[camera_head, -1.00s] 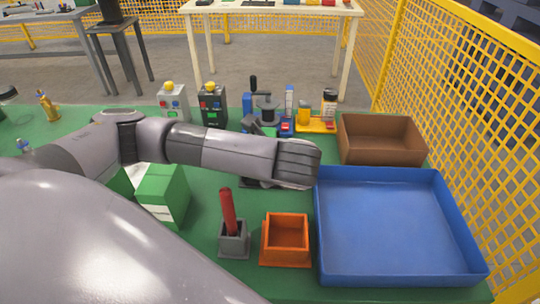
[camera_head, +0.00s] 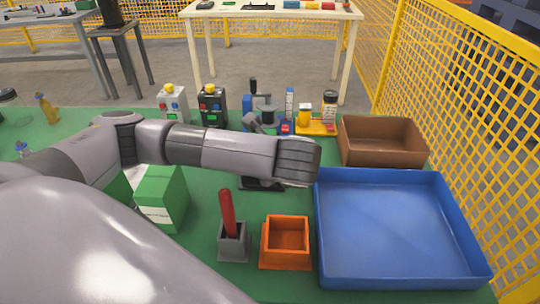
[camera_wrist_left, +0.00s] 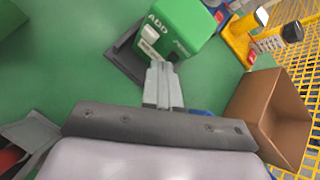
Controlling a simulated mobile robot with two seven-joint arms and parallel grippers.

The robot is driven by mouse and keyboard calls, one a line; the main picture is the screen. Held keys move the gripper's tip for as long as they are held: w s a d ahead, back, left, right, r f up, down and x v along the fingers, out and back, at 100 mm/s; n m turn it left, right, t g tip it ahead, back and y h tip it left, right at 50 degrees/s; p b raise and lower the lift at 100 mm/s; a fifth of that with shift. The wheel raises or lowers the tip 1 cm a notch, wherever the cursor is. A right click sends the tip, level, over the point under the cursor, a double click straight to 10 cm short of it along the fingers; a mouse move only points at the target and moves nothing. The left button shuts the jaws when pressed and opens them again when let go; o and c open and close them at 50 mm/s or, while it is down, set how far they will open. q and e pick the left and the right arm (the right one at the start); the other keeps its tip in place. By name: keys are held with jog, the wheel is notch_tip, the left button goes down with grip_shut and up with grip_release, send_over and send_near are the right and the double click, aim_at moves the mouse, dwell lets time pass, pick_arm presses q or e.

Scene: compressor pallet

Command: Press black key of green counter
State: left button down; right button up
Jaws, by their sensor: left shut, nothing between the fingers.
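The green counter (camera_wrist_left: 188,28) shows in the left wrist view at the top centre, marked "ADD", with a pale key and a white label on its side. It stands on a dark base (camera_wrist_left: 124,60). My left gripper (camera_wrist_left: 160,68) is shut and empty, its fingertips close to the counter's lower edge. I cannot tell whether they touch it. In the head view my left arm hides most of the counter, and only a dark base (camera_head: 262,185) shows below the wrist. My right gripper is not in view.
A blue tray (camera_head: 322,230) and a brown box (camera_head: 382,160) lie right of my wrist. An orange bin (camera_head: 286,262), a grey holder (camera_head: 233,250) with a red stick and a green box (camera_head: 165,190) are nearer. Several devices stand behind my arm. Yellow mesh fencing (camera_head: 480,100) is at right.

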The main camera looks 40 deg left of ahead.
pick_arm(q)
jog(key=shift+w+a, duration=0.15)
jog(key=shift+w, duration=0.1)
dwell(0.6)
jog(key=shift+s+d, duration=0.3)
jog(key=shift+s, duration=0.25)
jog(key=shift+s+d, duration=0.15)
jog(key=shift+s, duration=0.1)
jog(key=shift+p, duration=0.3)
